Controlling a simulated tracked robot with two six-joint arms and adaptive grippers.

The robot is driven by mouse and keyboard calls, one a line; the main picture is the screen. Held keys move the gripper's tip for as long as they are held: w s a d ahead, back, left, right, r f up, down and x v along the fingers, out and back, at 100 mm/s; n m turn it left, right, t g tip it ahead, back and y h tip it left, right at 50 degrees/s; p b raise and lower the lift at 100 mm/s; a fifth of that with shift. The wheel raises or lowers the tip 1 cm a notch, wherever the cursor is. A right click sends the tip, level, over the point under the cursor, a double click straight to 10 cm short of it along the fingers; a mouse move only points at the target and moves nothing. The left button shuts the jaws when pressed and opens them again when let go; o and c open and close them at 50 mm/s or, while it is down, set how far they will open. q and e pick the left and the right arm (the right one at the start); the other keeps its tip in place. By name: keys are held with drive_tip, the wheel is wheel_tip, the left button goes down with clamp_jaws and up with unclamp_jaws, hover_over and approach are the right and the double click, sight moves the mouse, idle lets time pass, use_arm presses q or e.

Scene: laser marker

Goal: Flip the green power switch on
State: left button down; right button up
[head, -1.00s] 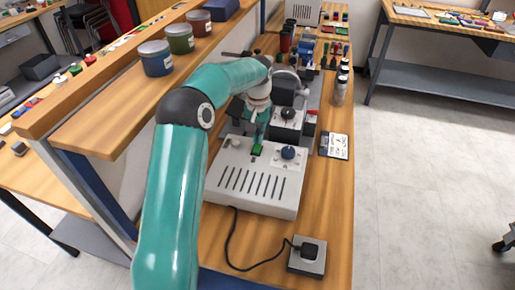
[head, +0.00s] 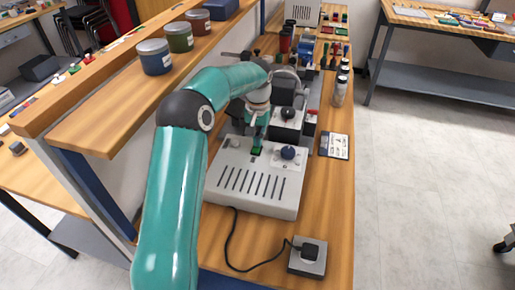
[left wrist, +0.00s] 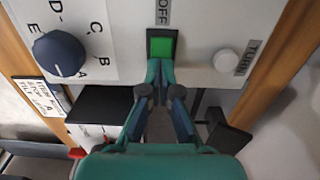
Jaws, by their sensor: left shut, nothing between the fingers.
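The green power switch (left wrist: 162,46) sits in a dark frame on the white control box, below an "OFF" label in the left wrist view. In the head view the switch (head: 255,152) is a small green patch on top of the box (head: 232,203). My left gripper (left wrist: 161,66) is shut and empty, with its fingertips at the switch's near edge; I cannot tell if they touch it. In the head view the left gripper (head: 258,141) points down just behind the switch. Which way the switch is tipped is unclear. My right gripper is not in view.
A blue knob (left wrist: 59,54) and a white button (left wrist: 225,61) flank the switch. A black plug sits in a grey socket box (head: 307,258), with a cable to the control box. Paint tins (head: 155,57) stand on the shelf left of my arm.

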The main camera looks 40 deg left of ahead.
use_arm(q)
drive_tip(key=shift+f, duration=0.25)
drive_tip(key=shift+r, duration=0.1)
wheel_tip(320, 180, up, 7)
drive_tip(key=p, duration=0.6)
idle(0.6)
